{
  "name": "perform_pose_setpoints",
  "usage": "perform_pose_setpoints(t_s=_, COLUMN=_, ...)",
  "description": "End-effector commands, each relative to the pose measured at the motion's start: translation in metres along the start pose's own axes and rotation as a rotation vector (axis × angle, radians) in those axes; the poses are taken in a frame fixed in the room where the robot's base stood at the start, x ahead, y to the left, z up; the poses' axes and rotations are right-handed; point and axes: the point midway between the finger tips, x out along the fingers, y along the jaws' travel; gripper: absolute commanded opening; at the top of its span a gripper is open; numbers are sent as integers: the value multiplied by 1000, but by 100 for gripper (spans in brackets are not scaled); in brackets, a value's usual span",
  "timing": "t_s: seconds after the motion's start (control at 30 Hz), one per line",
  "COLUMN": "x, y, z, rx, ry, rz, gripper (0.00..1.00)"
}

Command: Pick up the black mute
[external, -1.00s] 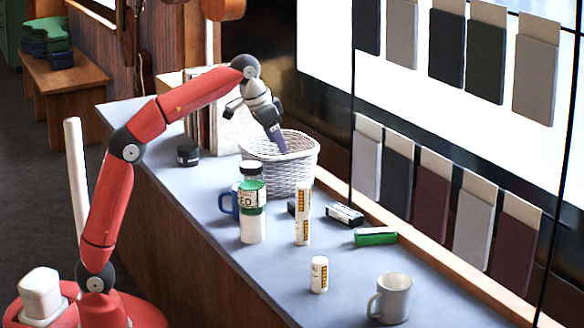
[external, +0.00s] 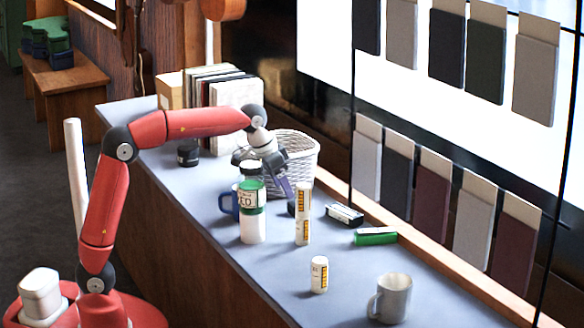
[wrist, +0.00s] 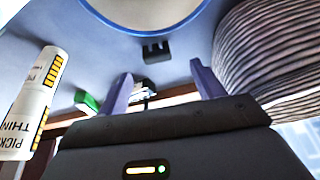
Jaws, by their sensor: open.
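The black mute (wrist: 155,51) is a small dark pronged block on the blue-grey counter, beyond my fingertips in the wrist view. In the external view a small black piece (external: 291,208), which looks like the mute, is partly hidden behind a tall white tube. My gripper (wrist: 163,84) is open, with its two purple fingers apart and nothing between them. In the external view my gripper (external: 284,186) is low in front of the basket, above and behind the mute, not touching it.
A white wicker basket (external: 305,155) is close beside my gripper. A green-labelled bottle (external: 252,222), blue mug (external: 228,203) and white tube (external: 303,228) crowd the near side. A black-and-white box (external: 344,214) and green block (external: 375,237) lie to the right.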

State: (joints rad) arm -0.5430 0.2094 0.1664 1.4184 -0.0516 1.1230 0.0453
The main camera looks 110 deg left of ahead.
Motion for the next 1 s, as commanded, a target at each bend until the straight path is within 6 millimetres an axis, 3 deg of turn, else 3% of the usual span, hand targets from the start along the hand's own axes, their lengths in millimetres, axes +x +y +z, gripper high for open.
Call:
perform_pose_setpoints(t_s=0.4, x=56, y=5, z=-2, rx=0, ry=-4, rz=0, gripper=67)
perform_pose_setpoints(t_s=0.7, x=60, y=5, z=-3, rx=0, ry=-1, rz=0, gripper=67)
perform_pose_setpoints(t_s=1.0, x=60, y=5, z=-3, rx=0, ry=-1, rz=0, gripper=29)
